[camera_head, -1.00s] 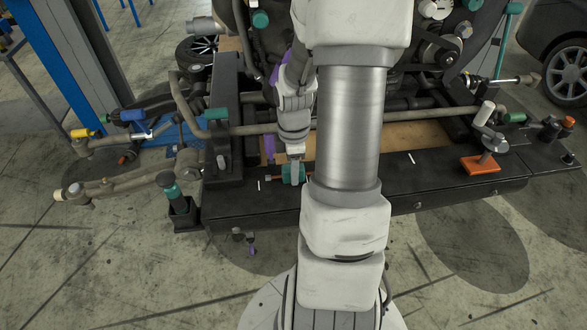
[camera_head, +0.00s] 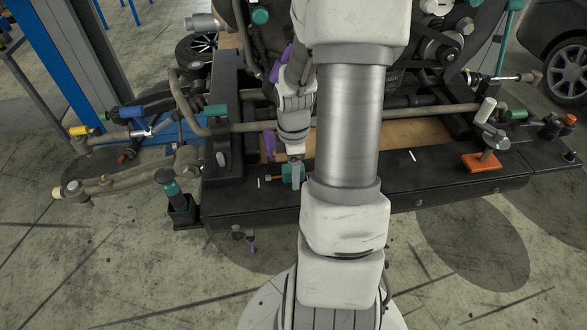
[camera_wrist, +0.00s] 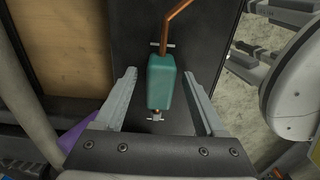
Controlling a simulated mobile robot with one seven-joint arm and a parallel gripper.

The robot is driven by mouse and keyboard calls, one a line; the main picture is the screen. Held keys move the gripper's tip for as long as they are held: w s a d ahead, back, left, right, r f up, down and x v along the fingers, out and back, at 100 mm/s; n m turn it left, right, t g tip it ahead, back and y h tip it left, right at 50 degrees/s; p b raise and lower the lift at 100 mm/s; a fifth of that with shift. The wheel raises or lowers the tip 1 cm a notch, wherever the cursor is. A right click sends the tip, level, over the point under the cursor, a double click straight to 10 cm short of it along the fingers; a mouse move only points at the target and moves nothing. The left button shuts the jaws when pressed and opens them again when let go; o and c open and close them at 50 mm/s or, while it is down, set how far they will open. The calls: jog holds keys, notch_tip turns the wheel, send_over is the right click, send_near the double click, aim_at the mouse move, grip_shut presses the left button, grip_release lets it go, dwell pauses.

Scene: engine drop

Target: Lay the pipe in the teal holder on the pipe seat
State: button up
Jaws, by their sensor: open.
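The teal holder (camera_wrist: 161,82) lies on the dark bench top in the wrist view, with the copper pipe (camera_wrist: 166,35) running through it. The pipe's long end rises from the holder and bends to the right; a short end shows below. My gripper (camera_wrist: 160,75) is open, one finger on each side of the holder, with gaps visible on both sides. In the head view my gripper (camera_head: 296,174) is at the teal holder (camera_head: 287,171), near the bench's front edge. Small metal pieces cross the pipe's line at both holder ends; I cannot tell whether they are the pipe seat.
The dark bench (camera_head: 240,200) carries an orange block (camera_head: 480,162) at the right. An engine (camera_head: 440,45) stands behind. A grey bent tube (camera_head: 130,182) and a teal-topped post (camera_head: 172,190) are at the left. My arm hides the bench's middle.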

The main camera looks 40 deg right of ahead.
notch_tip(320, 180, up, 17)
jog(key=p, duration=0.1)
jog(key=shift+r, duration=0.2)
dwell(0.7)
